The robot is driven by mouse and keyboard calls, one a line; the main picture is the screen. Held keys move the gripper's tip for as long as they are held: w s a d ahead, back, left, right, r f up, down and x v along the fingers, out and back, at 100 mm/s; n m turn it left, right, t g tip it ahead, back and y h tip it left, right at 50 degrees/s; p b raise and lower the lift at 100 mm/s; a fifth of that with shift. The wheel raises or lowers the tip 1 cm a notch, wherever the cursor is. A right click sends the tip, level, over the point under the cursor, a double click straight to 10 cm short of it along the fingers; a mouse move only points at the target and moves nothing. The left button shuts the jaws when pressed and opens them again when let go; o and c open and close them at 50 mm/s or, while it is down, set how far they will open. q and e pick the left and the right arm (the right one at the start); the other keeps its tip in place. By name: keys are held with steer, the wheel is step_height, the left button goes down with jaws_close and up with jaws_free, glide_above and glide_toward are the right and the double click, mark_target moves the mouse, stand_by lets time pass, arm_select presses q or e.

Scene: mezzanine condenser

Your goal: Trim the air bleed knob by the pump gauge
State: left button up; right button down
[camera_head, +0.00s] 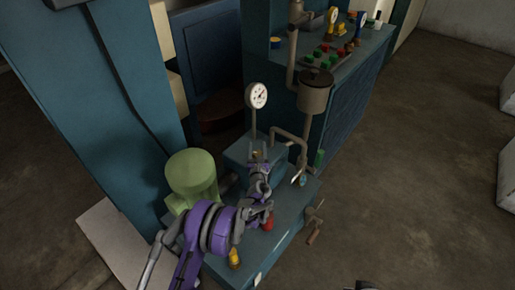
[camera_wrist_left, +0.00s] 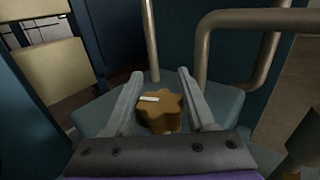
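The air bleed knob (camera_wrist_left: 160,115) is a brass-coloured, lobed knob with a white mark on top, seen in the left wrist view. It sits on the blue-green pump block (camera_head: 238,151). My left gripper (camera_wrist_left: 160,98) is open, with one finger on each side of the knob and a visible gap to each. In the head view my left gripper (camera_head: 258,150) reaches over the block, and only a bit of the knob shows between its fingers. The pump gauge (camera_head: 257,95) is a round white dial on a post just behind. My right gripper is not in view.
A grey pipe (camera_wrist_left: 245,22) bends close behind the knob. A green motor (camera_head: 191,176) stands left of my arm. A red knob (camera_head: 268,222) and a yellow item (camera_head: 234,258) are on the base nearer me. Open floor (camera_head: 420,180) lies to the right.

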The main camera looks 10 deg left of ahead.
arm_select(q)
jaws_close()
steer(key=shift+f+n+y+b, duration=0.2)
steer(key=shift+n+y+b, duration=0.3)
steer(key=shift+y+b, duration=0.2)
steer(key=n+g+y+b, duration=0.1)
steer(key=y, duration=0.1)
steer(key=n+g+y+b, duration=0.1)
steer(key=n+y+b, duration=0.1)
steer(key=shift+s+a+g+y, duration=0.15)
steer(key=shift+a+g+y, duration=0.15)
steer(key=shift+a, duration=0.1)
steer(key=n+g+y+b, duration=0.1)
steer(key=n+g+y, duration=0.1)
steer(key=n+g+y+b, duration=0.1)
steer(key=g+y+b, duration=0.1)
steer(key=s+a+n+g+y+b, duration=0.1)
steer(key=n+g, duration=0.1)
steer(key=shift+n+y, duration=0.3)
steer(key=shift+y, duration=0.1)
steer(key=shift+s+a+r+n+g+y+b, duration=0.15)
steer(key=shift+n+g+y+b, duration=0.2)
steer(key=shift+n+g+b, duration=0.25)
steer(key=shift+s+n+g+y+b, duration=0.15)
steer(key=shift+n+g+y+b, duration=0.35)
steer(key=shift+g, duration=0.3)
steer(key=shift+s+a+n+g+b, duration=0.15)
steer(key=shift+n+g+b, duration=0.4)
steer(key=shift+g, duration=0.35)
